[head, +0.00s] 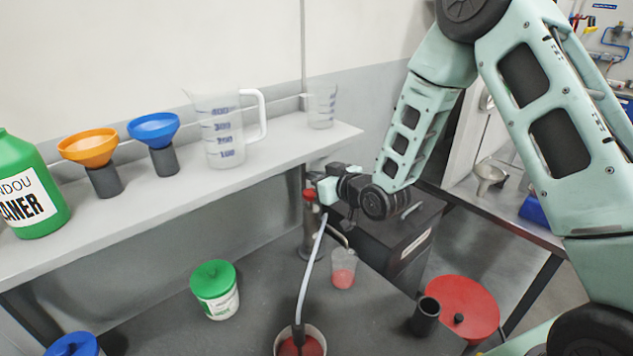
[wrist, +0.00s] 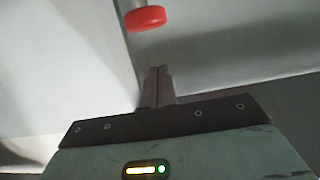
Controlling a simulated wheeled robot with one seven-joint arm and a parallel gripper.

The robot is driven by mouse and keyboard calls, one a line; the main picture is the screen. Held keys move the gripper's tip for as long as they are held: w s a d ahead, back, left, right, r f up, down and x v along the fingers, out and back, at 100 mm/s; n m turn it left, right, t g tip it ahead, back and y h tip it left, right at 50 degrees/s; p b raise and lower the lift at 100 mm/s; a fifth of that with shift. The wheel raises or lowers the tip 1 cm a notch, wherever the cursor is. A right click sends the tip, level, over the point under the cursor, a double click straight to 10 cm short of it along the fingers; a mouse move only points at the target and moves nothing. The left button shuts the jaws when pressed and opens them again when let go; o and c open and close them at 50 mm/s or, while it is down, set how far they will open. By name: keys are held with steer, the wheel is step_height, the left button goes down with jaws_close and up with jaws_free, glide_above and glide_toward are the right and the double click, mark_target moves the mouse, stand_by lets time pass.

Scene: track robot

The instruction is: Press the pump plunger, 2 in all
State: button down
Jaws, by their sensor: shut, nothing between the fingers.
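The pump (head: 311,240) is a dark upright cylinder standing on the grey bench. Its plunger has a red knob (head: 309,195) on top, which also shows in the wrist view (wrist: 145,18) on a short grey rod. My gripper (head: 313,179) is shut and empty, at the knob's upper side in the head view. In the wrist view the closed fingertips (wrist: 158,72) appear below the knob with a visible gap; I cannot tell the exact distance. A small clear beaker (head: 343,271) with red liquid stands by the pump's spout.
A pale hose (head: 311,270) runs from the pump to a tub (head: 301,345) of red liquid. A shelf (head: 265,150) with funnels and a jug (head: 222,130) is behind.

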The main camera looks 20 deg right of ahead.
mark_target(311, 195)
steer(key=shift+s+f+p, duration=0.15)
steer(key=shift+f+p, duration=0.45)
steer(key=shift+f, duration=1.2)
steer(key=shift+d, duration=0.1)
steer(key=shift+f, duration=0.1)
step_height(311, 195, down, 3)
steer(key=b, duration=0.4)
steer(key=shift+f, duration=0.1)
